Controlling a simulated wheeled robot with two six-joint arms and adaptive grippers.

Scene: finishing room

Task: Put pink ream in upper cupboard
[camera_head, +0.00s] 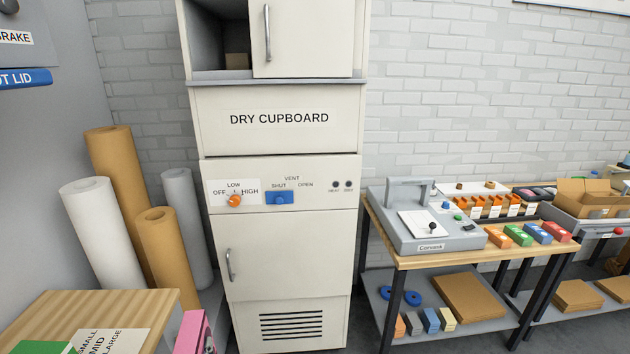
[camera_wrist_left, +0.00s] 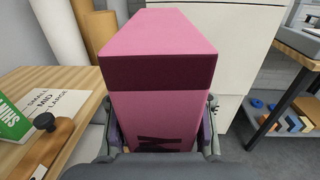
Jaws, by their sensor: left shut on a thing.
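The pink ream (camera_wrist_left: 160,45), a tall block with a darker band, stands upright in my left gripper (camera_wrist_left: 162,130). The gripper is shut on it, with one finger on each side. In the head view only a pink part of the ream (camera_head: 189,334) shows at the bottom edge, with a bit of the left gripper (camera_head: 209,344) beside it. The upper cupboard (camera_head: 220,75) is at the top of the tall white unit. Its left part is open and dark inside; its door (camera_head: 305,40) covers the right part. A small brown thing (camera_head: 237,60) is inside. My right gripper is not in view.
A wooden table (camera_head: 150,310) with a size card and a green item is at the lower left. Paper rolls (camera_head: 110,220) stand left of the unit. A bench (camera_head: 410,262) with a grey machine (camera_head: 430,230) stands right of it. The cupboard's lower door (camera_head: 285,260) is shut.

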